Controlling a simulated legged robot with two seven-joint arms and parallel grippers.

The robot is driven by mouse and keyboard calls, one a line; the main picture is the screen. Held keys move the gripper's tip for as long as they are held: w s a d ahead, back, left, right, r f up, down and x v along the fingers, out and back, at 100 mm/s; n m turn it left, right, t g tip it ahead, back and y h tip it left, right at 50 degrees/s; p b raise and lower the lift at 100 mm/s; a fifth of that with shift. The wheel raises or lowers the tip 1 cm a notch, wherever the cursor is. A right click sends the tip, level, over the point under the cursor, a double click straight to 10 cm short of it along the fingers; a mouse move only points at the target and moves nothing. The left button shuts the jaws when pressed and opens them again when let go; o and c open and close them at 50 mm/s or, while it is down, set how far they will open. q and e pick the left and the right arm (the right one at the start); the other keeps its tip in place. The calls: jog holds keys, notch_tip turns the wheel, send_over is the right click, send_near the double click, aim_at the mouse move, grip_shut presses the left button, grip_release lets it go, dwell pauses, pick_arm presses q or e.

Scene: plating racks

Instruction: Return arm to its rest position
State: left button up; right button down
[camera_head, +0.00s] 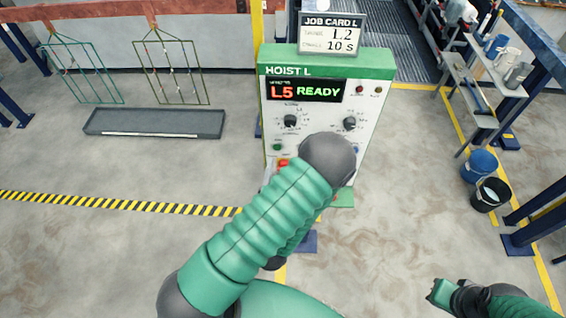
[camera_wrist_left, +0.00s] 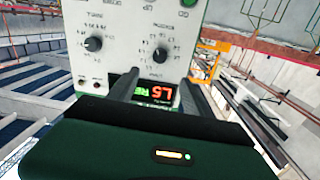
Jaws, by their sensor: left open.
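My left arm (camera_head: 265,220) reaches up from the bottom of the head view, and its dark rounded joint (camera_head: 328,160) covers part of the lower front of the hoist console (camera_head: 318,135). My left gripper (camera_wrist_left: 156,86) shows in the left wrist view with its two dark fingers apart and nothing between them. Beyond the fingers, the console face (camera_wrist_left: 125,25) appears upside down with its knobs and lit display (camera_wrist_left: 155,90). In the head view the left fingers are hidden. My right gripper (camera_head: 447,293) is at the lower right, over the floor; its fingers cannot be made out.
A job card (camera_head: 331,36) stands on the console, whose display reads L5 READY. Wire racks (camera_head: 84,72) and a grey tray (camera_head: 155,123) are at left. A blue bucket (camera_head: 479,165), a black bucket (camera_head: 490,194) and a bench (camera_head: 470,95) are at right. Floor is clear at lower left.

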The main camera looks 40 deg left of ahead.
pick_arm(q)
jog(key=shift+s+d, duration=0.3)
jog(key=shift+s, duration=0.05)
pick_arm(e)
jog(key=shift+d+r, duration=0.15)
jog(key=shift+r, duration=0.2)
pick_arm(q)
jog(key=w+d+f+g+h+b, duration=0.1)
jog(key=d+f+g+h+b, duration=0.3)
jog(key=f, duration=0.3)
jog(key=w+d+f+g+h+b, duration=0.2)
jog(key=f+g+b, duration=0.1)
jog(key=f+b, duration=0.4)
jog(key=s+d+f+m+g+h+b, duration=0.1)
jog(key=s+m+g+b, duration=0.3)
jog(key=s, duration=0.8)
jog(key=shift+d+m+g+h+b, duration=0.4)
jog(key=shift+d+g+h+b, duration=0.35)
jog(key=shift+g, duration=0.35)
pick_arm(e)
jog(key=s+x, duration=0.1)
jog(key=x, duration=0.7)
jog(key=s+x, duration=0.2)
jog(key=x, duration=0.6)
jog(key=shift+s+f, duration=0.3)
jog(key=shift+f, duration=0.2)
